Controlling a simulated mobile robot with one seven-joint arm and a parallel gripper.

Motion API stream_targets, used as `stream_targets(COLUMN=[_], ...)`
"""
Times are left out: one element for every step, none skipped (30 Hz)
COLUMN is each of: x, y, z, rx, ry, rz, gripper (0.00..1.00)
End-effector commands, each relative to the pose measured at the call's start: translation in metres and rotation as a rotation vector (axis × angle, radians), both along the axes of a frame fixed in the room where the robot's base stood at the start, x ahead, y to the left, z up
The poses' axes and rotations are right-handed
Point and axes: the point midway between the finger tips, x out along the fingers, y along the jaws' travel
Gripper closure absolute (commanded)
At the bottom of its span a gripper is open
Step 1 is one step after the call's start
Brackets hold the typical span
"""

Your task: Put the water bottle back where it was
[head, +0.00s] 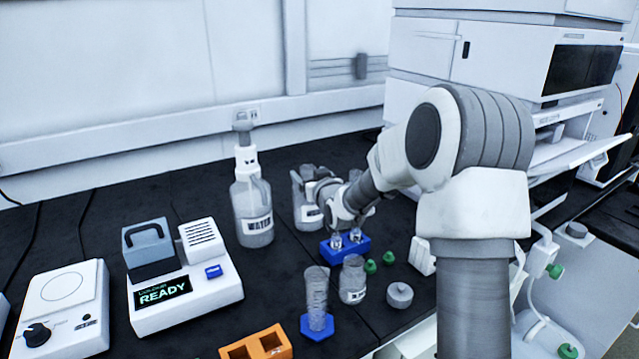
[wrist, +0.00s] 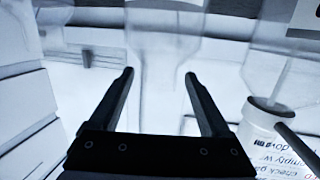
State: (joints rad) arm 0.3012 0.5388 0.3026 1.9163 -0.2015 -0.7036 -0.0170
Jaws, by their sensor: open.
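A clear bottle with a tall dispenser top (head: 253,205) stands upright on the dark bench in the head view; its label seems to read WATER. A second clear labelled bottle (head: 306,212) stands to its right, partly covered by my gripper (head: 318,187); its label is too small to read. In the wrist view my gripper (wrist: 160,76) is open, with its two dark fingers apart. A pale, see-through vessel shape (wrist: 165,50) shows between and beyond the fingers. I cannot tell whether the fingers touch it, or which bottle it is.
A blue rack (head: 345,248) with small vials stands below my wrist. A cylinder on a blue base (head: 317,300), a beaker (head: 353,280), green caps and a grey lid (head: 399,295) are in front. A READY device (head: 185,290) is left. A white container with printed text (wrist: 275,135) is right in the wrist view.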

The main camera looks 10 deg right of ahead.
Motion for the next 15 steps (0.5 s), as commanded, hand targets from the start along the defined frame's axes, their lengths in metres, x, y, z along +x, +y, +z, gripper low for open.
stream_targets(x=[-0.01, -0.015, -0.022, -0.029, -0.034, -0.042, -0.048, -0.053, -0.06, -0.065, -0.07, -0.076, -0.08, -0.084, -0.088], y=[-0.002, -0.002, -0.004, -0.004, -0.005, -0.006, -0.006, -0.007, -0.008, -0.009, -0.009, -0.01, -0.01, -0.011, -0.011], z=[0.003, 0.004, 0.005, 0.006, 0.007, 0.008, 0.009, 0.01, 0.011, 0.011, 0.012, 0.013, 0.013, 0.014, 0.014], rx=[-0.001, -0.001, -0.002, -0.002, -0.001, -0.001, -0.001, -0.001, -0.002, -0.001, -0.001, -0.001, 0.0, 0.0, 0.0], ry=[0.002, 0.001, 0.001, 0.002, 0.001, 0.001, 0.001, 0.001, 0.0, 0.001, 0.001, 0.0, 0.001, 0.001, 0.001], rz=[-0.001, -0.001, -0.002, -0.002, -0.002, -0.001, -0.001, -0.001, -0.002, -0.002, -0.002, -0.002, -0.002, -0.002, -0.001], gripper=[0.19, 0.19, 0.19, 0.19, 0.19, 0.19, 0.19, 0.19, 0.19, 0.19, 0.19, 0.19, 0.19, 0.19, 0.19])
